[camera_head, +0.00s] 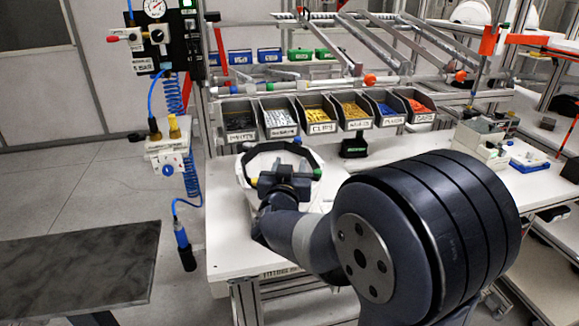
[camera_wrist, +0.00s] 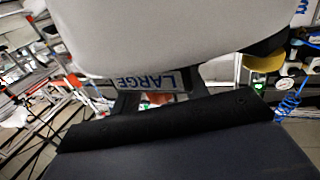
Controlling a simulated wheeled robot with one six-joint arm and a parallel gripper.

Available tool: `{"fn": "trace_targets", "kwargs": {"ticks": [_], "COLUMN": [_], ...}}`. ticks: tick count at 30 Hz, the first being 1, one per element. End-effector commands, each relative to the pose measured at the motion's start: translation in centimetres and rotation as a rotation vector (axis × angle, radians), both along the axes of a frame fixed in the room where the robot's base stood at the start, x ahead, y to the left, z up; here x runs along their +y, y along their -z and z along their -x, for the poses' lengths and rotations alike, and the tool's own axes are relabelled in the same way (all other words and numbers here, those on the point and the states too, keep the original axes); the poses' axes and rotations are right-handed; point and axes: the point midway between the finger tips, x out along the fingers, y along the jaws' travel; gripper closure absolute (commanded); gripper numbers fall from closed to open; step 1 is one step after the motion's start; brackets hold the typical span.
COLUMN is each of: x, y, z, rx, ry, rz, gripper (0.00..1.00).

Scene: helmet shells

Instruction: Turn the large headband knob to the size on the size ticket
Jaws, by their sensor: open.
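A pale helmet shell (camera_head: 246,166) with a dark rim or band stands on the white workbench, partly covered by my gripper (camera_head: 284,170). My gripper is open at the near side of the shell; I cannot tell whether it touches it. In the wrist view, a large smooth pale surface (camera_wrist: 170,35), probably the shell, fills the upper middle close to the camera. The size ticket (camera_wrist: 148,82) reads LARGE in blue letters, beyond dark finger parts. The headband knob cannot be made out in either view; the shell and my gripper cover that area.
Several labelled bins (camera_head: 320,115) of small parts line the back of the white workbench (camera_head: 232,250). A blue coiled air hose with a hanging tool (camera_head: 182,245) is at the left. A dark table (camera_head: 75,265) stands front left. Boxes (camera_head: 482,145) sit at the right.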

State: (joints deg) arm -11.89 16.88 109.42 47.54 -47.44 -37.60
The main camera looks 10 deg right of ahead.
Motion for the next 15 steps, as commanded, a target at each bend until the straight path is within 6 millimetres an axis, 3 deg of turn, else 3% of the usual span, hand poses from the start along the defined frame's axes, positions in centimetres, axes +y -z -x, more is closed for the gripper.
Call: {"fn": "trace_targets", "kwargs": {"ticks": [8,15], "x": [0.5,2.1], "y": [0.0,0.1], "z": [1.1,5.3], "rx": [0.000,-0.002], "ry": [-0.003,-0.005], "rz": [0.000,-0.002], "gripper": [0.58,0.58]}}
